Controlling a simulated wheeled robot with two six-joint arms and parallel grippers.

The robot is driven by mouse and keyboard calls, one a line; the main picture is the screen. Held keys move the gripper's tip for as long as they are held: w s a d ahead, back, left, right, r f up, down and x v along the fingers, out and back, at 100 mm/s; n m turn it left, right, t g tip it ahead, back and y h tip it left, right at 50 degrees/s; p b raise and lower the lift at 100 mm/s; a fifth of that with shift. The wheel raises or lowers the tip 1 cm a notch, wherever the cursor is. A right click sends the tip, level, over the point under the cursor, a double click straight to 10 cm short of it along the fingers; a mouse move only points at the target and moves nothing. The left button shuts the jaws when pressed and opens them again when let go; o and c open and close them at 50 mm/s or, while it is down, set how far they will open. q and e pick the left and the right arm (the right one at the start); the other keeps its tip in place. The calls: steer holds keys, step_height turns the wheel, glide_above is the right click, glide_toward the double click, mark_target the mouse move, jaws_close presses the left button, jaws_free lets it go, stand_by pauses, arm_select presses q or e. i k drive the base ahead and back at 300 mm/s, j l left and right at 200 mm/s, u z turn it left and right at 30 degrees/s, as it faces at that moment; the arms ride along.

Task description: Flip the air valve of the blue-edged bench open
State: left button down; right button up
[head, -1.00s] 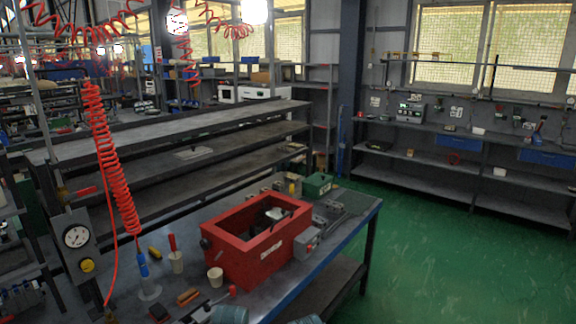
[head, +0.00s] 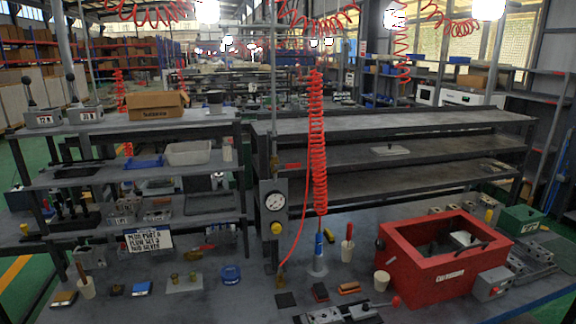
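The blue-edged bench (head: 545,292) is at the lower right in the head view, its blue front edge running along the right. A grey upright panel at its left end carries a round pressure gauge (head: 275,201) and a yellow knob (head: 276,228). A short red lever (head: 291,166) sticks out to the right, roughly level, just above the panel beside the upright pipe. It looks like the air valve handle, but its fitting is too small to make out. A red coiled hose (head: 318,150) hangs to the right of it. Neither of my grippers is in view.
On the bench stand a red open-topped box (head: 425,275), a pale cup (head: 382,281) and a lever block (head: 340,313) at the front edge. Left is another bench with shelves, a cardboard box (head: 157,104) and two lever blocks (head: 44,118). Green floor shows far left.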

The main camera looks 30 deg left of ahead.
mark_target(293, 164)
steer(key=i+j+u, duration=0.1)
steer(key=u, duration=0.25)
steer(key=i+j+u, duration=0.15)
steer(key=u, duration=0.2)
steer(key=i+j+u, duration=0.1)
steer(key=u, duration=0.25)
steer(key=i+l, duration=0.05)
